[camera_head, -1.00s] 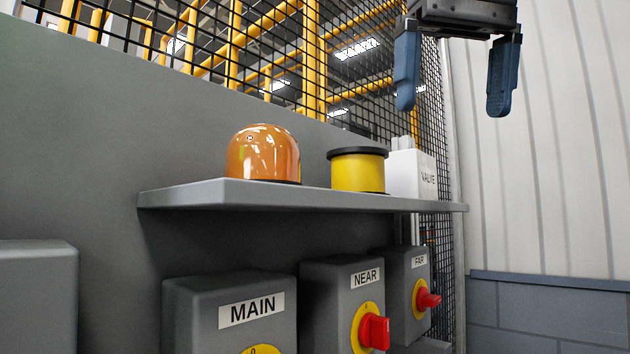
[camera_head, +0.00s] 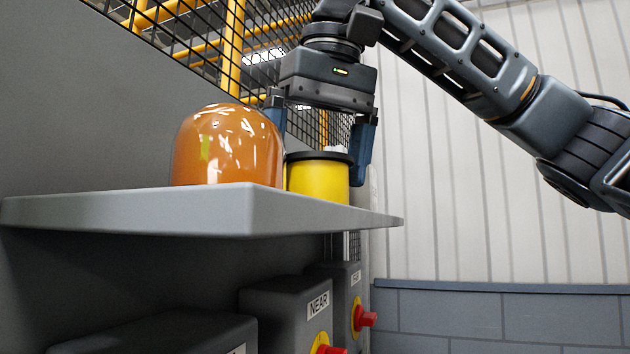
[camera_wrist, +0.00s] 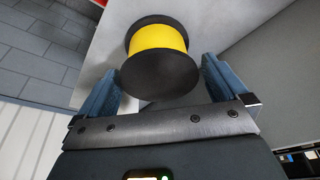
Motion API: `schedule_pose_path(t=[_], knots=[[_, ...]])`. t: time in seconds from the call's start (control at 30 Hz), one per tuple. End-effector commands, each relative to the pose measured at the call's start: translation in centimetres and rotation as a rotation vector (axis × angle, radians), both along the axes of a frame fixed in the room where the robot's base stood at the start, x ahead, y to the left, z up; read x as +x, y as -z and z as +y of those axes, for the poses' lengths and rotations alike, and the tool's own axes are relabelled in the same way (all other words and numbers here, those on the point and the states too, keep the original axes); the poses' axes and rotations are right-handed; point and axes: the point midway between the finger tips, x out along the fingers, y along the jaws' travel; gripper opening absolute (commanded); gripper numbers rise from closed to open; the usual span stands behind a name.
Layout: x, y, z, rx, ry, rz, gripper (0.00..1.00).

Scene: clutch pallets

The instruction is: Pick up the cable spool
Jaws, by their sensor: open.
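The cable spool (camera_head: 318,178) is a yellow drum with black end flanges. It stands upright on the grey shelf (camera_head: 250,212), just right of the orange dome. My gripper (camera_head: 318,145) is open and points down over the spool, with one blue finger toward the dome side and the other at the spool's right. In the wrist view the spool (camera_wrist: 158,52) shows ahead of the gap between the open fingers (camera_wrist: 160,85), with its black end facing the camera. I cannot tell whether either finger touches it.
A glossy orange dome (camera_head: 226,148) stands close to the spool's left, near one finger. Switch boxes with red knobs (camera_head: 365,319) sit below the shelf. A wire mesh fence (camera_head: 200,40) is behind. The space right of the shelf is open before a pale wall (camera_head: 480,220).

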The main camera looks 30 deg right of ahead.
Motion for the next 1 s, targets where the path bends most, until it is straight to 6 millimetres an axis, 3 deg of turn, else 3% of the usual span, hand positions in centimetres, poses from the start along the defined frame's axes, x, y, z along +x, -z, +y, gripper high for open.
schedule_pose_path(t=[0.2, 0.5, 1.0], knots=[[0.7, 2.3, -0.1, 0.0, -0.002, 0.0, 1.0], [0.8, 2.7, -0.1, 0.0, 0.0, -0.001, 1.0], [0.8, 2.6, -0.1, 0.0, 0.0, -0.001, 0.52]])
